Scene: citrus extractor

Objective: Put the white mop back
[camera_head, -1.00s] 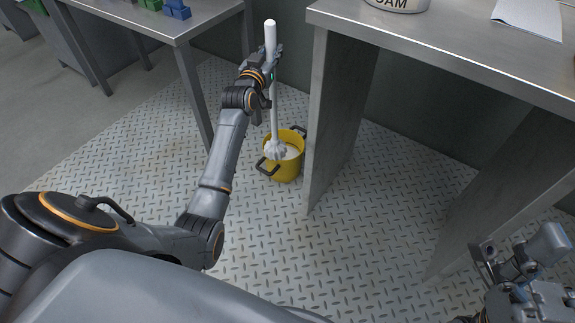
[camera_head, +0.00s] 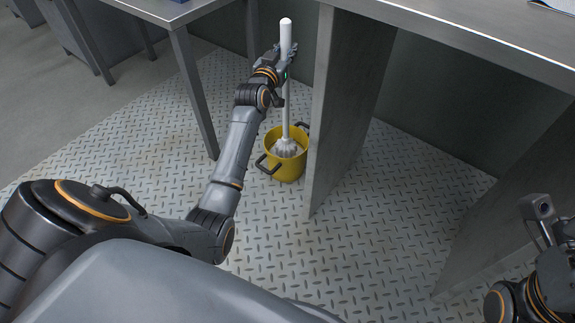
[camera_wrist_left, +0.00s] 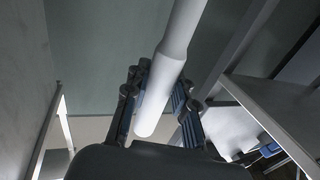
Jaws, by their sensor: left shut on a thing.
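The white mop (camera_head: 286,105) stands upright, its handle top above my left gripper and its strands down inside the mouth of the yellow bucket (camera_head: 288,172). My left gripper (camera_head: 287,52) is shut on the upper handle. In the left wrist view the white handle (camera_wrist_left: 168,75) passes between the fingers of my left gripper (camera_wrist_left: 160,100). The bucket stands on the floor with dark handles on its sides. I cannot tell whether the mop head touches the bucket's bottom. Part of my right arm shows at the lower right; its fingers cannot be made out clearly.
A metal table's side panel (camera_head: 345,110) stands close to the right of the bucket. Another table's leg (camera_head: 193,90) is to the left. The patterned metal floor (camera_head: 290,240) in front of the bucket is clear.

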